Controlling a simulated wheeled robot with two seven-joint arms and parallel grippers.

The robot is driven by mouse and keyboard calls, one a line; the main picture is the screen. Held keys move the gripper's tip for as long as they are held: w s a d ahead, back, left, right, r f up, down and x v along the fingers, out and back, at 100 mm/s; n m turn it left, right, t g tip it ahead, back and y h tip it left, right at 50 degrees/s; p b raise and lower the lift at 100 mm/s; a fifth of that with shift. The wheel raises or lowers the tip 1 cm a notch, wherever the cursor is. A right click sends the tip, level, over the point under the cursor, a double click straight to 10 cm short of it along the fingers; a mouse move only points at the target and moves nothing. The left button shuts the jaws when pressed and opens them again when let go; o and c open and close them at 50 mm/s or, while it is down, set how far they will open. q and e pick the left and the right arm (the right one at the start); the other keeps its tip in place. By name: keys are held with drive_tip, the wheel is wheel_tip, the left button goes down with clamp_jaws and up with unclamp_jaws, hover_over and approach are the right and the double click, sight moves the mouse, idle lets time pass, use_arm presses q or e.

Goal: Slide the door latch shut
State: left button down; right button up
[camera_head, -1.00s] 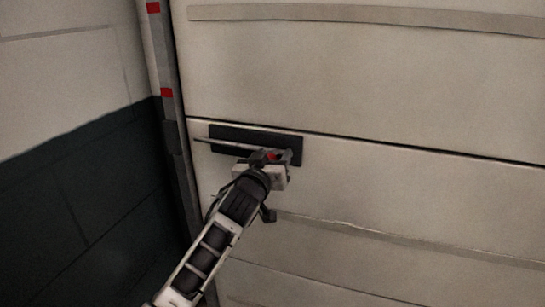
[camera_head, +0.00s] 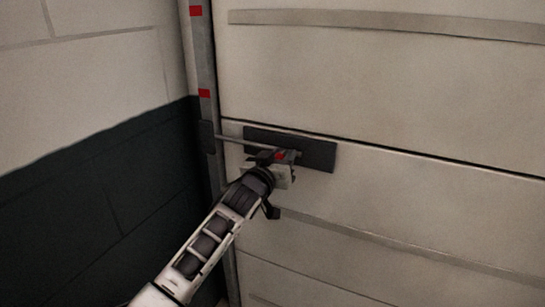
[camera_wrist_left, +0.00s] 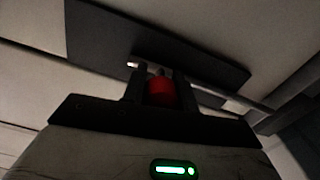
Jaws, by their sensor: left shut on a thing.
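The door latch has a dark back plate (camera_head: 318,156) on the pale door, with a thin grey bolt (camera_head: 238,141) running across it. A red knob (camera_head: 279,156) sits on the bolt. My left gripper (camera_head: 276,158) is shut on the red knob, left of the plate's middle. The left wrist view shows the red knob (camera_wrist_left: 161,93) between the gripper's fingers (camera_wrist_left: 160,82). The bolt's end reaches the dark bracket (camera_head: 207,137) on the door post; I cannot tell how deep it sits. My right gripper is not in view.
The grey door post (camera_head: 207,60) with red marks stands left of the door (camera_head: 400,90). Left of it is a wall, pale above and dark below (camera_head: 90,190). The space before the door is otherwise clear.

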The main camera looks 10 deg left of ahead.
use_arm(q)
drive_tip(key=shift+a, duration=0.25)
drive_tip(key=c, duration=1.1)
unclamp_jaws()
drive_tip(key=shift+s, duration=0.3)
drive_tip(key=b+v, duration=0.1)
drive_tip(key=v, duration=1.4)
drive_tip(key=shift+s, duration=0.15)
